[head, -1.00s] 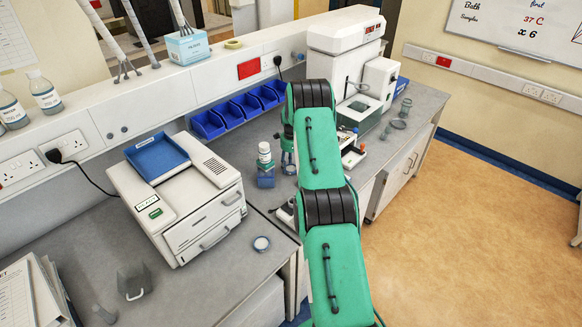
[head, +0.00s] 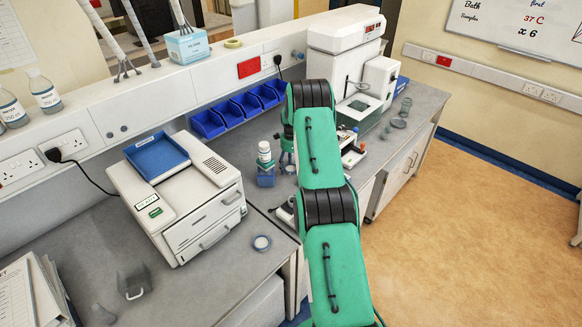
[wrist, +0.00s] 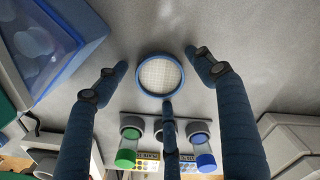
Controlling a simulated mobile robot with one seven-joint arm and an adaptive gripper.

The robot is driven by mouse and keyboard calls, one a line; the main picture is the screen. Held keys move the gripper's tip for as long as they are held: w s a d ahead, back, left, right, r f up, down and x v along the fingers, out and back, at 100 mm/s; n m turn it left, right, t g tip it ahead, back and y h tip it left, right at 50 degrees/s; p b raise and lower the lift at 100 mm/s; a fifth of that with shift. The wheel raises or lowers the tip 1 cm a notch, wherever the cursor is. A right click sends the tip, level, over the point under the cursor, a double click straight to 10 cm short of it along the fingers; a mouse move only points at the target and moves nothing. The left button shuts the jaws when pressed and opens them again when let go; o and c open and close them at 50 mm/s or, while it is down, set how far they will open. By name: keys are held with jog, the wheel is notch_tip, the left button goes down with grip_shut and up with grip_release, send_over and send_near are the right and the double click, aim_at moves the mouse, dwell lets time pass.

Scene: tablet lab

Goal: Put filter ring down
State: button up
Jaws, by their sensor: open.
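The filter ring (wrist: 160,75), a blue rim around a pale mesh disc, shows in the wrist view. It appears to lie flat on the grey bench top. My gripper (wrist: 159,74) is open, with its dark fingers spread around the ring: one to the left, one to the right and one at the near edge. The left and right fingertips are apart from the ring. The near finger overlaps its rim in the picture; I cannot tell whether it touches. In the head view my green arm hides most of the gripper and this ring.
A rack (wrist: 165,128) with green-capped (wrist: 126,150) and blue-capped vials (wrist: 204,150) stands close by. A blue bin (wrist: 50,45) is at the left.

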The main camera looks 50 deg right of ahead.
aim_at(291, 169)
jog(key=shift+r, duration=0.15)
notch_tip(291, 169, up, 12)
jog(key=shift+b, duration=0.45)
dwell(1.0)
